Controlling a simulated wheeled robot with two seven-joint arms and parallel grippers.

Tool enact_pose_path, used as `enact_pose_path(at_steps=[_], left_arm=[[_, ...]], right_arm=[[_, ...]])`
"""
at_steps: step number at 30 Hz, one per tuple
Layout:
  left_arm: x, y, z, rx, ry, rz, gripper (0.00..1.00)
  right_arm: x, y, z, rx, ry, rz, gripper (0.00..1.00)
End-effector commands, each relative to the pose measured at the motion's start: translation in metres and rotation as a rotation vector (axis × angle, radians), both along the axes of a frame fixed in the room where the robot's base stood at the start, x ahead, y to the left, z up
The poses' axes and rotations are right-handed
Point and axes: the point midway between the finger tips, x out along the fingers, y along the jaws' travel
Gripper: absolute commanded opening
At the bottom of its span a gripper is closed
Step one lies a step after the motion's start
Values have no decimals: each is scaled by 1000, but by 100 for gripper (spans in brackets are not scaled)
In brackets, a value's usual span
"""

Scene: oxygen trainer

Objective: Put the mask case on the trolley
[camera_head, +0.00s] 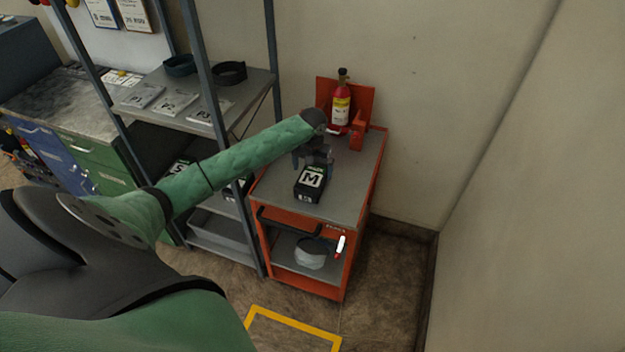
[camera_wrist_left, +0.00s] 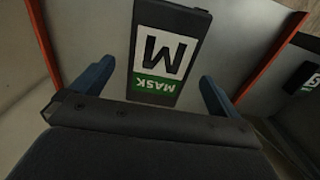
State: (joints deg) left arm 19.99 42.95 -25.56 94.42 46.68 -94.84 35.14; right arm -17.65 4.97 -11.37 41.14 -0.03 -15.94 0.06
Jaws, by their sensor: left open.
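My right gripper is not in view.
A red bottle (camera_head: 341,105) stands in an orange holder at the trolley's back. A grey shelf rack (camera_head: 240,105) with white packs and dark rings stands close on the left. The trolley's lower shelf holds a grey rounded item (camera_head: 311,255). A wall borders the right; the trolley top's right side is clear.

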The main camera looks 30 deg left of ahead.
Motion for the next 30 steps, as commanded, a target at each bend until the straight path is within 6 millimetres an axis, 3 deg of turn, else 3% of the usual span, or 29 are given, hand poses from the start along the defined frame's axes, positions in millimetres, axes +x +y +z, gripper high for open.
enact_pose_path(at_steps=[6, 12, 30], left_arm=[[1, 0, 36, 1, -1, 0, 100], [0, 0, 56, 0, 0, 0, 100], [0, 0, 60, 0, 1, 0, 100]], right_arm=[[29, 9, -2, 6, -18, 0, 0], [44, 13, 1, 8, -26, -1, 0], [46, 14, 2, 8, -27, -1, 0]])
